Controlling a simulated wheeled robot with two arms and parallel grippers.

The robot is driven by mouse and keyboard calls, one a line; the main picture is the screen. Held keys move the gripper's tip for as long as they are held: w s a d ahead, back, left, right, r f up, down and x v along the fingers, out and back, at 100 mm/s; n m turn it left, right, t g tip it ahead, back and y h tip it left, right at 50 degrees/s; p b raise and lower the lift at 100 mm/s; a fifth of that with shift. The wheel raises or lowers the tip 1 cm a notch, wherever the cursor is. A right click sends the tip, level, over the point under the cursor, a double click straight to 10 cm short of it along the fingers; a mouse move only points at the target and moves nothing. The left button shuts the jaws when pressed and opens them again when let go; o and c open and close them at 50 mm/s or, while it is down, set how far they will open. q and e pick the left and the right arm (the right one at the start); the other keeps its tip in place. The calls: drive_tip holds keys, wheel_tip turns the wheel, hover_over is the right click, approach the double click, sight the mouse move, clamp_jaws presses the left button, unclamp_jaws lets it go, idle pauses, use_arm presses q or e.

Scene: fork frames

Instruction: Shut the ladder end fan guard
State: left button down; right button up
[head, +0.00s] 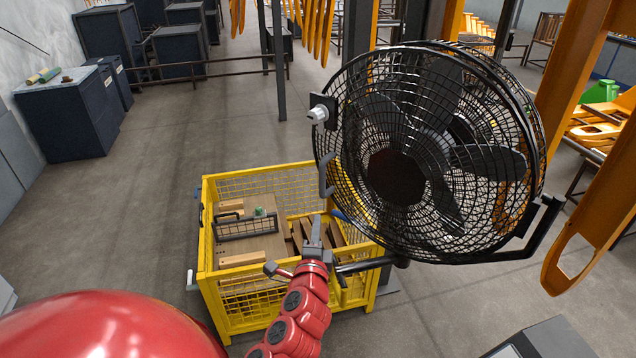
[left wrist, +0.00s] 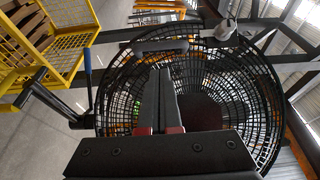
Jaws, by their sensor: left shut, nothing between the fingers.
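The black fan (head: 400,175) stands at the right in the head view, with its round wire guard (head: 480,215) toward me. A second ring shows behind the guard along the right edge; how far the guard stands open I cannot tell. A grey bar handle (head: 325,176) sits at the guard's left rim, below a pale latch knob (head: 317,115). My left gripper (head: 314,228) is shut and empty, below the handle in the picture. In the left wrist view, its fingers (left wrist: 160,95) point at the guard, with the handle (left wrist: 160,45) beyond their tips and the knob (left wrist: 224,29) to the right. My right gripper is out of view.
A yellow mesh crate (head: 208,240) holding boards and a wire basket stands left of the fan. A blue-tipped lever (left wrist: 88,72) is left of my fingers in the wrist view. Orange posts (head: 575,60) stand at the right. Floor is open at the left.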

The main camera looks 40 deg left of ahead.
sight(336, 170)
use_arm(q)
drive_tip(key=b+x, duration=0.7)
drive_tip(key=x, duration=0.4)
drive_tip(key=shift+w+a+r, duration=0.15)
drive_tip(key=shift+w+a, duration=0.1)
drive_tip(key=shift+w, duration=0.1)
drive_tip(key=shift+w+a, duration=0.4)
drive_tip(key=shift+w, duration=0.1)
drive_tip(key=shift+w+a, duration=0.1)
drive_tip(key=shift+w, duration=0.25)
drive_tip(key=shift+w+a, duration=0.1)
drive_tip(key=shift+w, duration=0.4)
drive_tip(key=w, duration=0.3)
drive_tip(key=w+a+b, duration=0.1)
drive_tip(key=w, duration=0.5)
drive_tip(key=shift+a+r, duration=0.15)
drive_tip(key=shift+a, duration=0.05)
drive_tip(key=shift+s+d, duration=0.1)
